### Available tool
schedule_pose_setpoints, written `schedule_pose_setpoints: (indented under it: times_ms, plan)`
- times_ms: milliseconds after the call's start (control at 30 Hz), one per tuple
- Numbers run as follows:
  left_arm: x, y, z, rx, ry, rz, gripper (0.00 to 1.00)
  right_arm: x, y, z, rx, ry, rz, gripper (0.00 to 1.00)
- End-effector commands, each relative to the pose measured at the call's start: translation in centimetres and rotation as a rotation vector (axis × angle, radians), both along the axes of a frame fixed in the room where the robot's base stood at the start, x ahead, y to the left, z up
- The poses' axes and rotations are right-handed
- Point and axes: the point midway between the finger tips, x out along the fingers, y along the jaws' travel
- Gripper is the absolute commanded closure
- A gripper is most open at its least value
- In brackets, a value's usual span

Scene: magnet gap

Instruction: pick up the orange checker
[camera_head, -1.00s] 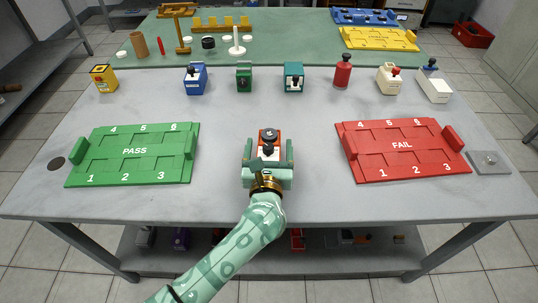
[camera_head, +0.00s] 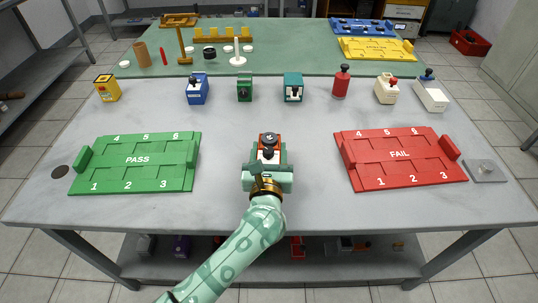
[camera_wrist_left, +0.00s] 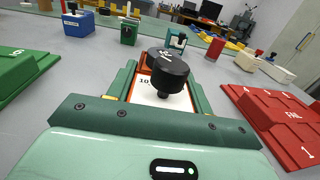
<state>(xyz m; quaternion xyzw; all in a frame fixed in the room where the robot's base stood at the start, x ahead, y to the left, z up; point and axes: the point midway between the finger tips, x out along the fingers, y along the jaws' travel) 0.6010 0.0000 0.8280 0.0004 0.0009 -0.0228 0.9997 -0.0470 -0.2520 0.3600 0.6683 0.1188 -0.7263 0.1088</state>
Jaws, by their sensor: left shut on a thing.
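The orange checker (camera_head: 262,140) is a small orange-red box with a white face and a black knob on top. It stands upright at the front middle of the grey table (camera_head: 300,205), between the green and red trays. My left gripper (camera_head: 269,153) has one finger on each side of it and is shut on it. The left wrist view shows the checker (camera_wrist_left: 138,90) between the green fingers, its black knob hiding part of the white face. I cannot tell whether its base still touches the table. My right gripper is not in view.
The green PASS tray (camera_head: 137,160) lies to the left and the red FAIL tray (camera_head: 400,155) to the right. Behind is a row of boxes, including a blue one (camera_head: 198,90), a green one (camera_head: 245,89) and a teal one (camera_head: 293,90). The table between is clear.

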Motion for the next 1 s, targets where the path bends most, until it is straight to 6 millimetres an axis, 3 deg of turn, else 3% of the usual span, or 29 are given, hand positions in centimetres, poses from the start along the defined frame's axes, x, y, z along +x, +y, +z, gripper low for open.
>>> schedule_pose_setpoints:
  times_ms: [33,167,467,733,1000]
  plan:
    - [0.0,-0.1,1.2,-0.002,-0.006,-0.001,0.77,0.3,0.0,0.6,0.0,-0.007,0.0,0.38]
    - [-0.9,-0.1,2.8,-0.003,-0.006,-0.001,0.77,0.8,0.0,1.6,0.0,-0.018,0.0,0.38]
    - [-5.3,0.0,8.3,-0.005,-0.008,0.0,0.77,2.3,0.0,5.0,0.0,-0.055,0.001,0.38]
    - [-11.5,0.0,10.3,-0.003,-0.003,-0.001,0.77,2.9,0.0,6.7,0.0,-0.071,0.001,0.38]
    - [-13.9,0.0,11.2,-0.001,-0.003,0.0,0.77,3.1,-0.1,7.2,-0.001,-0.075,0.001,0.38]
